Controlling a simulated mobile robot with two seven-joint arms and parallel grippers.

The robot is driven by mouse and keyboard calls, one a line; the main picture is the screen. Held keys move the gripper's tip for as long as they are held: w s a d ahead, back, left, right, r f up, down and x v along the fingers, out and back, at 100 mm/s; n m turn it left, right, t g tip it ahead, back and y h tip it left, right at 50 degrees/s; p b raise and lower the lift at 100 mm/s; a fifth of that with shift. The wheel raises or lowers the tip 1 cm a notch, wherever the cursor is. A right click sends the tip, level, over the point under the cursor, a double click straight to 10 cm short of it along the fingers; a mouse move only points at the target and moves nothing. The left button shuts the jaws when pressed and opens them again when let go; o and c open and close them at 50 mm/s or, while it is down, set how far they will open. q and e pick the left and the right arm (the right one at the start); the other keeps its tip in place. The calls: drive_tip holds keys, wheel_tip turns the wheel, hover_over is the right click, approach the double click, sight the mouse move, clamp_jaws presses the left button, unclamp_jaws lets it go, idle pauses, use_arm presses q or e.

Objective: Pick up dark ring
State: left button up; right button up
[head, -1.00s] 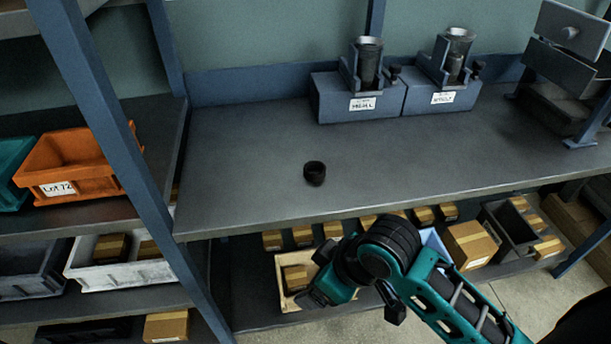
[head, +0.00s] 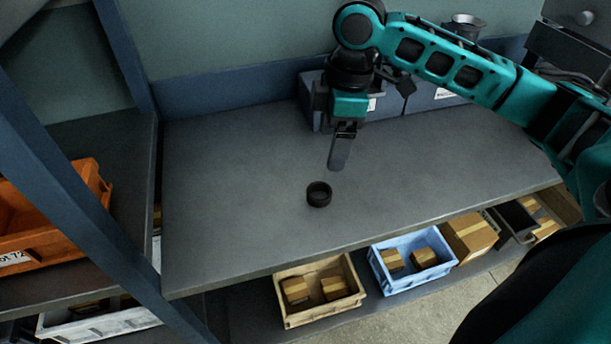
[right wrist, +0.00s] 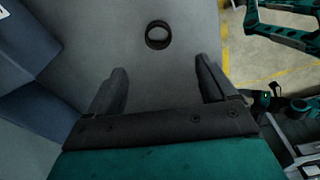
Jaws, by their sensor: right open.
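The dark ring (head: 319,194) lies flat on the bare grey bench top in the head view. My right gripper (head: 338,158) points down over the bench, behind the ring and a little to its right, apart from it. In the right wrist view the ring (right wrist: 158,35) lies beyond the fingertips, between their lines. The two fingers of the right gripper (right wrist: 162,78) are spread wide with nothing between them. My left gripper is in neither view.
The grey bench top (head: 230,215) is clear around the ring. Blue machine blocks (head: 430,98) stand at the back, partly hidden by my right arm. An orange bin (head: 50,215) is on the left shelf. A wooden crate (head: 320,315) and a blue crate (head: 410,283) sit below.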

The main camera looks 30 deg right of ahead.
drive_tip(key=b, duration=0.1)
approach(321, 186)
drive_tip(key=shift+s+a+f, duration=0.75)
drive_tip(key=shift+s+a, duration=0.05)
drive_tip(key=shift+s, duration=0.25)
drive_tip(key=shift+w+a+f+b, duration=0.1)
drive_tip(key=shift+w+f+b, duration=0.05)
drive_tip(key=shift+f, duration=0.85)
drive_tip(key=shift+w+a+f+b, duration=0.1)
drive_tip(key=shift+w+f+b, duration=0.1)
drive_tip(key=shift+f, duration=0.8)
drive_tip(key=shift+w+a+f+b, duration=0.1)
drive_tip(key=shift+f+b, duration=0.05)
drive_tip(key=shift+f, duration=0.85)
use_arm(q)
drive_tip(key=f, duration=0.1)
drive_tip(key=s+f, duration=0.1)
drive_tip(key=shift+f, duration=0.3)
use_arm(e)
drive_tip(key=shift+c, duration=0.2)
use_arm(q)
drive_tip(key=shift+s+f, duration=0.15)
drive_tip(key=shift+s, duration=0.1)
use_arm(e)
drive_tip(key=c, duration=1.2)
